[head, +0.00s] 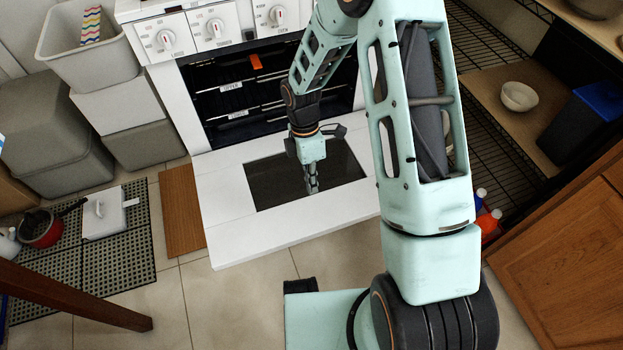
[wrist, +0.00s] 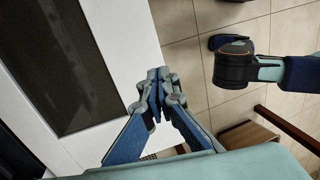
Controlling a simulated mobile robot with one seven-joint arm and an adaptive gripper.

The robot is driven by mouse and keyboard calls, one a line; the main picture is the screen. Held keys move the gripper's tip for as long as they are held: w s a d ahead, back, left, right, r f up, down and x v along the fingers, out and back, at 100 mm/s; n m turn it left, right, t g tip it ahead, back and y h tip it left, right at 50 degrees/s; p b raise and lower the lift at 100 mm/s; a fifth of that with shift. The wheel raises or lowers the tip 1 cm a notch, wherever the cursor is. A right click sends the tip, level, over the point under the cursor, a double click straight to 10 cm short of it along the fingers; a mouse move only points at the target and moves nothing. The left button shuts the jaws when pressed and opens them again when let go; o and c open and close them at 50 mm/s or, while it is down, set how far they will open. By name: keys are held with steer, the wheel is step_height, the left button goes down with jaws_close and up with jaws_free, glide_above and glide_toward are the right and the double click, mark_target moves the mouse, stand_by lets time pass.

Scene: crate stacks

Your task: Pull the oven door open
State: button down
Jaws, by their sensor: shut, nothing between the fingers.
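The white oven (head: 250,40) stands at the top of the head view with its dark inside showing. Its door (head: 240,232) is folded down and lies about flat, with a dark glass panel (head: 270,195) in its middle. The door also shows in the wrist view (wrist: 125,50). My gripper (head: 312,187) is over the door's glass in the head view, pointing down. In the wrist view my gripper (wrist: 156,75) has its fingertips together and empty, near the door's edge. I cannot tell whether it touches the door. No door handle shows.
Grey bins (head: 50,125) and a bin with a striped item stand left of the oven. A dark mat (head: 110,270) bears a red pot (head: 40,230) and a white board. A wire shelf (head: 490,130) and wooden cabinet (head: 565,260) stand right.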

steer(key=b+x, duration=0.2)
steer(key=x, duration=0.7)
steer(key=b, duration=0.4)
glide_above(316, 230)
steer(key=x, duration=0.2)
steer(key=w+x, duration=0.1)
steer(key=x, duration=0.4)
steer(key=shift+w+a+f, duration=0.1)
steer(key=shift+w+a, duration=0.15)
steer(key=shift+w, duration=0.05)
steer(key=s+p+v, duration=0.1)
steer(key=p+v, duration=0.2)
steer(key=v, duration=0.4)
steer(key=s+d+p+v, duration=0.1)
steer(key=s+p+v, duration=0.1)
steer(key=v, duration=0.4)
steer(key=shift+p+v, duration=0.65)
steer(key=shift+v, duration=0.15)
